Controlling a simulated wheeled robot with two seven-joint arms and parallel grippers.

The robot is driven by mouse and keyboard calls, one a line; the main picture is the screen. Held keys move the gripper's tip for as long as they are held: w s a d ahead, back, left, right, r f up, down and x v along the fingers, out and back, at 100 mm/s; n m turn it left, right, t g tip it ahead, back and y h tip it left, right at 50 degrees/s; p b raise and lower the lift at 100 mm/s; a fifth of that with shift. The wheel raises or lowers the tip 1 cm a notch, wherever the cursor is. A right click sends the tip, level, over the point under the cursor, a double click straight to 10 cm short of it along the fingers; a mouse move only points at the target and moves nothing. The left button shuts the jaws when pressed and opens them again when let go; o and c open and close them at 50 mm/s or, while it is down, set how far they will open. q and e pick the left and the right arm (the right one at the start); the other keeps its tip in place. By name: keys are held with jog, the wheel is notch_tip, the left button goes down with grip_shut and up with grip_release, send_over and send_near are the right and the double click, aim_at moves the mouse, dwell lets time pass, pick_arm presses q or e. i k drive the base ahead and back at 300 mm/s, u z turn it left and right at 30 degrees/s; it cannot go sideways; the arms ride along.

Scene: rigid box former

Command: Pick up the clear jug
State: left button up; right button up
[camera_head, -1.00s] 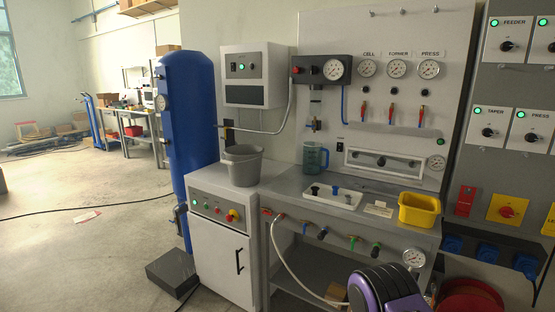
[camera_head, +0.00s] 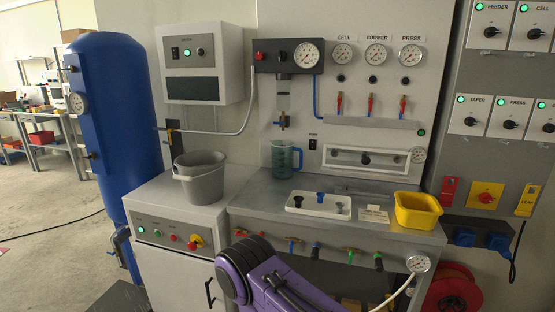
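The clear jug (camera_head: 283,159) has a bluish-green tint and a handle on its right side. It stands upright at the back of the grey bench (camera_head: 262,190), below a small filter unit and tap on the wall panel. A purple and dark arm link of mine shows at the bottom centre, in front of the bench. Neither gripper can be seen, so I cannot see how they stand relative to the jug.
A grey bucket (camera_head: 200,180) stands on the cabinet left of the jug. A white tray (camera_head: 318,205) with dark and blue fittings lies in front of the jug. A yellow bin (camera_head: 417,211) is at the bench's right. Valves (camera_head: 292,246) and a gauge (camera_head: 418,263) line the front edge.

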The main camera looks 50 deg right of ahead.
aim_at(282, 155)
jog(key=z, duration=0.5)
jog(key=i, duration=0.65)
jog(key=z, duration=0.75)
